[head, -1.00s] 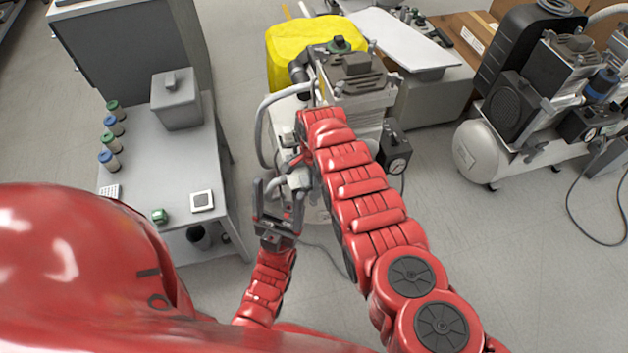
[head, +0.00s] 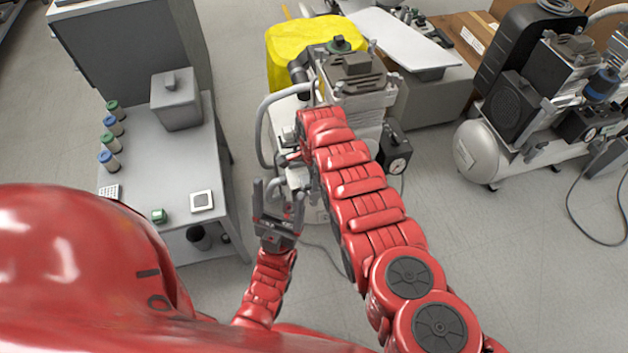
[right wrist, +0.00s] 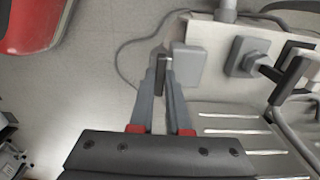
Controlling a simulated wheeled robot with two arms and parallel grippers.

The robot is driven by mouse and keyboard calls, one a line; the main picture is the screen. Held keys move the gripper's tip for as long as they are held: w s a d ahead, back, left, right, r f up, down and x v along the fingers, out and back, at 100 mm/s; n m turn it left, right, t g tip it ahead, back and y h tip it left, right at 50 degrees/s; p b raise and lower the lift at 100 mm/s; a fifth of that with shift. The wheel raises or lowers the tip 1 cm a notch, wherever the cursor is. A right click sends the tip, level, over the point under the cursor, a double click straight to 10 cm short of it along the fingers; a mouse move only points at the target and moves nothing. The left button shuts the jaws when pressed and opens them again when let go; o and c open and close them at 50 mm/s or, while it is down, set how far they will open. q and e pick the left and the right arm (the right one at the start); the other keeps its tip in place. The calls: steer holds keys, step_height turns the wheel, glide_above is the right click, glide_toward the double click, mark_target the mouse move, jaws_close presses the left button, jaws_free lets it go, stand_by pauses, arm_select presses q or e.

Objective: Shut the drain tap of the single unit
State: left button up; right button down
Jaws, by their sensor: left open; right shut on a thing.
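The single unit (head: 358,90) is the compressor with a dark ribbed head at the centre of the head view. My right arm covers much of its front and hides its lower part. In the right wrist view my right gripper (right wrist: 164,75) is shut on a small dark grey lever, which looks like the drain tap (right wrist: 163,62). A grey block (right wrist: 189,64) is right beside it. How far the tap is turned cannot be told. My left gripper (head: 278,203) is open and empty, fingers pointing up, in front of the unit.
A grey bench (head: 160,212) with several small bottles and a box (head: 176,98) stands left. A yellow container (head: 298,45) is behind the unit. Another compressor with a white tank (head: 478,152) stands right, its cable on the floor. Floor (head: 500,260) is clear at front right.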

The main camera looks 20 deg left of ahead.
steer(key=c, duration=0.9)
jaws_free()
step_height(320, 180, up, 4)
steer(key=p, duration=0.3)
step_height(320, 180, up, 13)
steer(key=shift+r+p, duration=0.15)
steer(key=shift+p, duration=0.75)
